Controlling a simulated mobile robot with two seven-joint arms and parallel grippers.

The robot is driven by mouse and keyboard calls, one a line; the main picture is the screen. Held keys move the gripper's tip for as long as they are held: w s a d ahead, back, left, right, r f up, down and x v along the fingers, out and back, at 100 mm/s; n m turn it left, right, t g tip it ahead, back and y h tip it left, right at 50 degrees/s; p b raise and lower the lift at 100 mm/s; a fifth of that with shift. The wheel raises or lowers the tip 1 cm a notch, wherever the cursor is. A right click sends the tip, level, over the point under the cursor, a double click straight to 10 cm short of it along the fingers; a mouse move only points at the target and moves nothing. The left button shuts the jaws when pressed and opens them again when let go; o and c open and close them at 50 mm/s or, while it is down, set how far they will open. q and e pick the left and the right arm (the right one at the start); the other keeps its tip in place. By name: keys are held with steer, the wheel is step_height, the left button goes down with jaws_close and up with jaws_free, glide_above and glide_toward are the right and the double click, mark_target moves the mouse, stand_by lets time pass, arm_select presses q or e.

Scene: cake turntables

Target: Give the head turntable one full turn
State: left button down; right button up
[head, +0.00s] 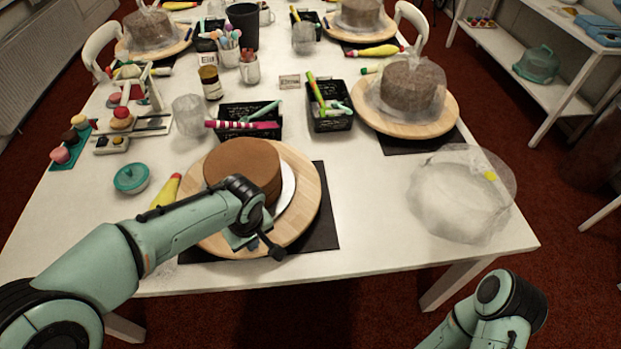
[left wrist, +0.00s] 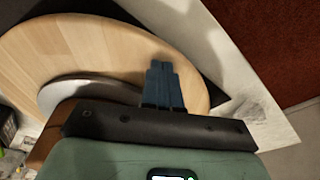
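The nearest wooden turntable (head: 306,190) stands at the front of the table on a black mat and bears a brown cake (head: 243,165) on a pale round board. I take it to be the head turntable. My left gripper (head: 242,240) is over its front rim, beside the cake. In the left wrist view the blue fingers (left wrist: 162,78) lie together with nothing seen between them, over the wooden disc (left wrist: 95,45). I cannot tell if the tips touch the wood. My arm hides part of the cake and rim. My right gripper is out of view; only my right arm shows.
A crumpled clear plastic cover (head: 455,200) lies at the right front. A second turntable (head: 440,122) with a wrapped cake stands behind it.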

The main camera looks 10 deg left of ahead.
mark_target(289, 232)
arm_select(q)
steer(key=shift+w+d+f, duration=0.1)
steer(key=shift+w+d, duration=0.1)
steer(key=shift+d, duration=0.4)
steer(key=shift+w+d+f, duration=0.1)
steer(key=shift+w+d, duration=0.1)
steer(key=shift+d, duration=0.45)
steer(key=shift+w+d, duration=0.2)
steer(key=shift+d, duration=0.4)
steer(key=shift+p, duration=0.3)
steer(key=shift+d, duration=0.1)
steer(key=shift+w+d+p, duration=0.85)
steer(key=shift+w+d, duration=0.95)
steer(key=shift+d, duration=0.25)
steer(key=shift+w+r+p, duration=0.1)
steer(key=shift+r+p, duration=1)
steer(key=shift+r, duration=0.4)
steer(key=shift+r, duration=0.1)
step_height(289, 232, up, 6)
steer(key=p, duration=0.4)
